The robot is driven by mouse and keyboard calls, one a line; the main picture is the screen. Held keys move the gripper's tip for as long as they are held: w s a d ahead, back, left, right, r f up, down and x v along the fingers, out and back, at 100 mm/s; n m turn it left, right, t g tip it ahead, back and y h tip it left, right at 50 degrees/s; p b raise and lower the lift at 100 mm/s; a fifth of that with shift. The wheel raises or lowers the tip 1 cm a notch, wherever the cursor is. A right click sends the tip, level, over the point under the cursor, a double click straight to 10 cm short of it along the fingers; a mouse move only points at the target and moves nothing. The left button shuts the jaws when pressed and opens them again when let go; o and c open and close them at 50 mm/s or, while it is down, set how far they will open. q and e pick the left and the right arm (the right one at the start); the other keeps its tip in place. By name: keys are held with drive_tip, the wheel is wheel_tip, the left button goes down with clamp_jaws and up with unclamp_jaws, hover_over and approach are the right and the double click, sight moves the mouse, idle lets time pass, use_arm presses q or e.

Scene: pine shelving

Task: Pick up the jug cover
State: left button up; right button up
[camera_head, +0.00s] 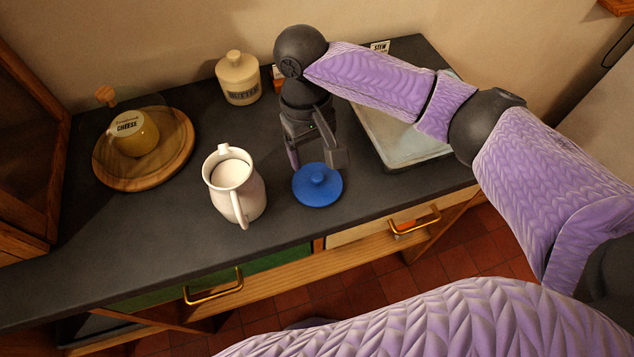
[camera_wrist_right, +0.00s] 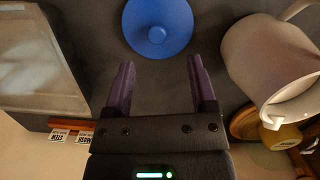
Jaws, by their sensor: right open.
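The jug cover (camera_head: 317,185) is a round blue lid with a small knob on top. It lies flat on the dark countertop, right of the white jug (camera_head: 237,187). My right gripper (camera_head: 317,165) is open and empty, just behind the cover, its fingers pointing down toward the counter. In the right wrist view the cover (camera_wrist_right: 157,27) sits beyond the open fingertips (camera_wrist_right: 160,65), roughly centred between them and apart from them. The jug stands upright with its top open and also shows in the right wrist view (camera_wrist_right: 268,58). My left gripper is not in view.
A round wooden board (camera_head: 167,172) with a cheese jar (camera_head: 133,133) under a clear dome stands left. A cream lidded pot (camera_head: 238,78) stands at the back. A pale tray (camera_head: 400,140) lies right. The counter's front edge is close before the cover.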

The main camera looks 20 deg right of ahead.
sight(317, 175)
drive_tip(key=f, duration=0.2)
drive_tip(key=f+b, duration=0.1)
drive_tip(key=f, duration=0.1)
drive_tip(key=f+b, duration=0.1)
drive_tip(key=f, duration=0.1)
drive_tip(key=shift+s+d, duration=0.3)
drive_tip(key=shift+s, duration=0.1)
drive_tip(key=shift+r, duration=0.15)
clamp_jaws()
